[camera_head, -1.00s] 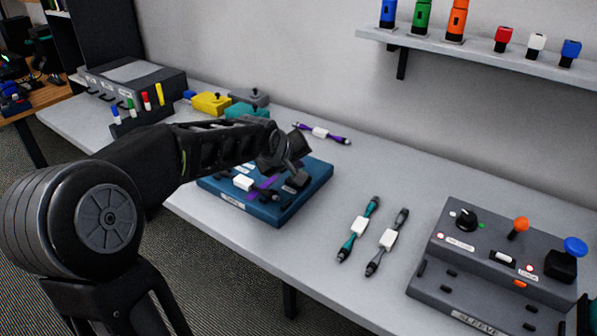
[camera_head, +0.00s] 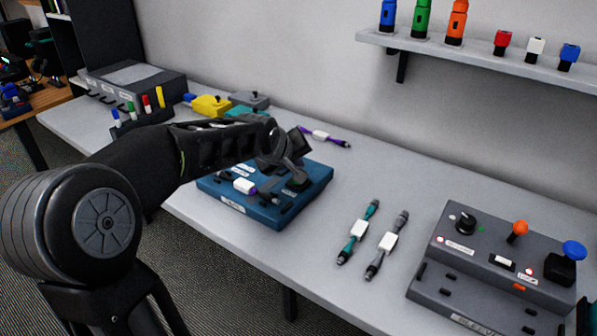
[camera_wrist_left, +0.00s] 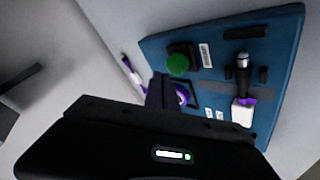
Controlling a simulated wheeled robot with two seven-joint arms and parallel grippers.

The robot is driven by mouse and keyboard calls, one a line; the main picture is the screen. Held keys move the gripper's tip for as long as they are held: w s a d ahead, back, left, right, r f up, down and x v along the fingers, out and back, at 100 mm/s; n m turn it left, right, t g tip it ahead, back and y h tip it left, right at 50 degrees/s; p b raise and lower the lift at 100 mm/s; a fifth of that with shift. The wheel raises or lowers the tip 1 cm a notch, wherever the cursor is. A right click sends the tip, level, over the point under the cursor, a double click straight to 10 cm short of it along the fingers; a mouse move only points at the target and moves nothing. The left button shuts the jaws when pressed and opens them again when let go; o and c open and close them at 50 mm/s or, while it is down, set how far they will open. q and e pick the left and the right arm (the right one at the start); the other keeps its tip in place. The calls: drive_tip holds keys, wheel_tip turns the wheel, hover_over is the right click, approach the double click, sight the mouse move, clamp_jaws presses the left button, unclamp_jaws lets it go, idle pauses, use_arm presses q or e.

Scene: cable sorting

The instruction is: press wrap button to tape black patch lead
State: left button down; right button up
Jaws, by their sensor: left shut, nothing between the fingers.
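The blue wrapping station (camera_head: 278,218) sits on the table, partly hidden by my left arm. In the left wrist view its green round button (camera_wrist_left: 178,65) stands on a dark base. The black patch lead (camera_wrist_left: 243,75) lies on the station, with a white tag (camera_wrist_left: 242,113) and a purple band beside that tag. The tag also shows in the head view (camera_head: 244,186). My left gripper (camera_head: 294,158) is over the station's rear part, shut and empty. In the wrist view its dark fingers (camera_wrist_left: 163,92) are close beside the button; contact cannot be told. My right gripper is out of view.
A teal lead (camera_head: 351,246) and a grey lead (camera_head: 376,264) lie right of the station, a purple lead (camera_head: 338,142) behind it. A grey control box (camera_head: 440,283) stands at the right. A marker holder (camera_head: 140,119) stands at the left. Table between leads and wall is clear.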

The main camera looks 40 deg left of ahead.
use_arm(q)
drive_tip(key=shift+r, duration=0.2)
wheel_tip(320, 180, up, 6)
drive_tip(key=p, duration=0.3)
idle(0.5)
drive_tip(key=shift+f, duration=0.1)
idle(0.7)
